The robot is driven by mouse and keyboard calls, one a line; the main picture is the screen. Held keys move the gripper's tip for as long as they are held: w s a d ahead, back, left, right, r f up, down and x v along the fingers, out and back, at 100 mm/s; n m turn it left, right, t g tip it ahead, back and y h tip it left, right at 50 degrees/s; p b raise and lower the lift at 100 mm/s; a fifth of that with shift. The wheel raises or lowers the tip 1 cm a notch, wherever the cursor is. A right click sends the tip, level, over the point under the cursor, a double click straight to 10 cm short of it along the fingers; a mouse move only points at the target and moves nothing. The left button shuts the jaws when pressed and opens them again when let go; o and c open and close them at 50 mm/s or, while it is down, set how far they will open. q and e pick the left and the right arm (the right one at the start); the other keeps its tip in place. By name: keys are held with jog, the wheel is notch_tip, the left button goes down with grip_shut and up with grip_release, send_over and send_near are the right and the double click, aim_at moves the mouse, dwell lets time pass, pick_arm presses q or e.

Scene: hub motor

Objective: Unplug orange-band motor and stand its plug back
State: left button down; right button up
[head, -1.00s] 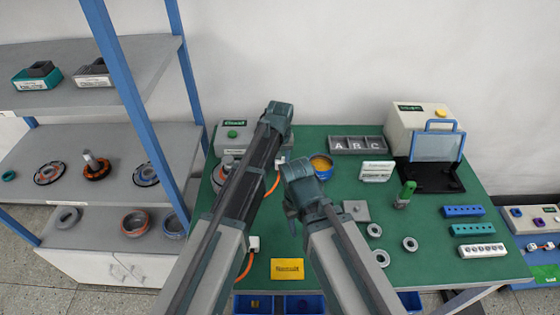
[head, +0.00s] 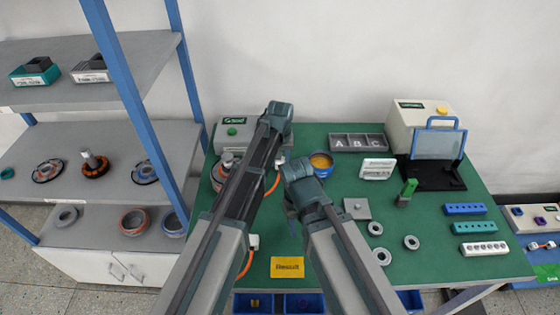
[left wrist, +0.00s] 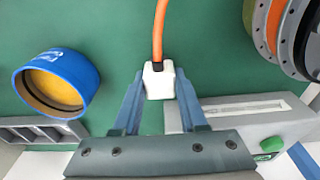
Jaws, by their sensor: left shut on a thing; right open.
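My left gripper (left wrist: 160,98) is shut on a white plug (left wrist: 159,86) with an orange cable running from its far end, over the green table. In the head view my left arm mostly hides that gripper; the orange cable (head: 273,184) shows beside the arm. The motor (head: 219,176) is partly hidden behind my left arm at the table's left; its orange and grey discs (left wrist: 276,30) show at the upper right in the left wrist view. My right gripper (head: 291,218) is open and empty over the middle of the table, partly hidden by its own arm.
A grey box with a green button (head: 232,131) stands behind the motor. A blue round container (head: 321,168) sits right of the plug. Another white connector (head: 253,241) lies near my left forearm. A yellow card (head: 287,267) lies at the front edge. Grey rings lie to the right.

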pick_arm(q)
jog(key=shift+f+b, duration=0.25)
jog(key=shift+b, duration=0.05)
pick_arm(e)
jog(key=shift+f, duration=0.3)
pick_arm(q)
jog(key=shift+c, duration=1.8)
grip_release()
pick_arm(e)
jog(key=shift+r, duration=0.1)
pick_arm(q)
notch_tip(320, 180, up, 14)
jog(key=s+p, duration=0.1)
jog(key=p, duration=1.2)
jog(key=shift+s+f+p, duration=0.15)
jog(key=shift+s+p, duration=0.15)
jog(key=shift+p, duration=0.1)
pick_arm(e)
notch_tip(320, 180, up, 14)
jog(key=shift+f, duration=0.2)
